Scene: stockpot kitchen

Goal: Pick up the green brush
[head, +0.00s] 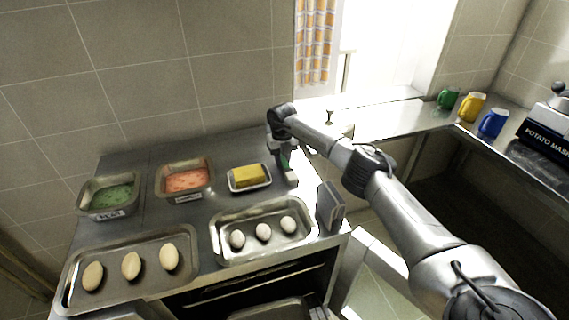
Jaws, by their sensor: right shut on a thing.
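My right gripper (284,160) points down over the back right of the metal worktop, beside the yellow block. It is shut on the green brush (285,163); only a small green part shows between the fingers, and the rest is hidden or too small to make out. I cannot tell whether the brush touches the worktop. My left gripper is not in view.
A yellow block on a white dish (264,186), pans with green (83,210) and orange (160,190) contents, and two trays (215,256) (72,300) crowd the worktop. A grey upright block (328,206) stands at its right edge. Mugs (471,107) stand on the right counter.

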